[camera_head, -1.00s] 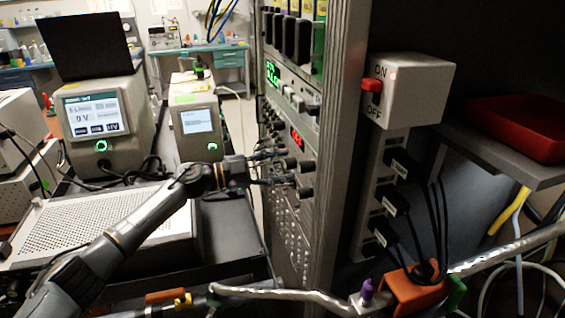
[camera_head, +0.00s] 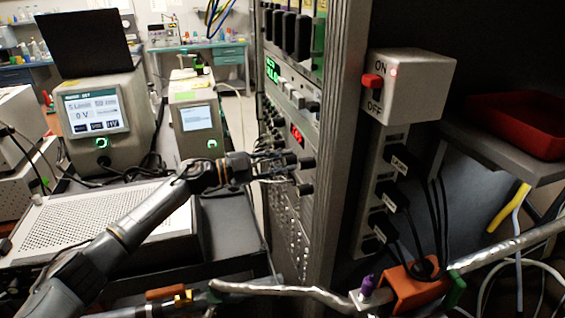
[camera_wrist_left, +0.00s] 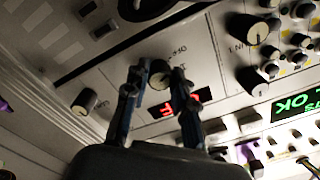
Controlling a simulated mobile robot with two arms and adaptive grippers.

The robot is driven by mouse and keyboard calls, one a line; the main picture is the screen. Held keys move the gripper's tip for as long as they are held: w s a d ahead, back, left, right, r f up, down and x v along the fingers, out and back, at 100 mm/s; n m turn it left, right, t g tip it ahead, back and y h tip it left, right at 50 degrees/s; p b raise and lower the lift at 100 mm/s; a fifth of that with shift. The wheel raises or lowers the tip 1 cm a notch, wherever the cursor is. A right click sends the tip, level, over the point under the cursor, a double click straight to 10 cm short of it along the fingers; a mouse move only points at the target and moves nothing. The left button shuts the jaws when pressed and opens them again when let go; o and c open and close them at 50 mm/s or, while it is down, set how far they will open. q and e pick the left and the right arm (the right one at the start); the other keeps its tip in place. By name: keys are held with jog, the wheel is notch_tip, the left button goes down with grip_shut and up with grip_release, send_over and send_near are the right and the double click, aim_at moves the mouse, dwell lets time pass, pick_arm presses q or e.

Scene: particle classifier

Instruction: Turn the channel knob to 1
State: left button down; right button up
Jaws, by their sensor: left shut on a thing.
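A knob (camera_wrist_left: 158,74) with a pale face and a dark skirt sits on the rack panel beside a red lit display (camera_wrist_left: 174,108). My left gripper (camera_head: 283,164) reaches the rack's front from the left in the head view. In the left wrist view my left gripper (camera_wrist_left: 160,73) has its two fingers on either side of this knob, shut on it. Printed marks show beside the knob, but I cannot read its setting. In the head view the fingers and other knobs hide it. My right gripper is not in view.
Other knobs (camera_wrist_left: 90,100) and (camera_wrist_left: 250,78) stick out of the panel near my fingers. A green display (camera_wrist_left: 299,104) is to the right in the wrist view. A white ON/OFF switch box (camera_head: 412,88) and cables are right of the rack.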

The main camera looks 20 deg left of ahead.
pick_arm(q)
jog(key=shift+m+b, duration=1.95)
jog(key=shift+m, duration=2.15)
jog(key=c, duration=1.1)
grip_release()
jog(key=v, duration=1.2)
jog(key=shift+a, duration=0.1)
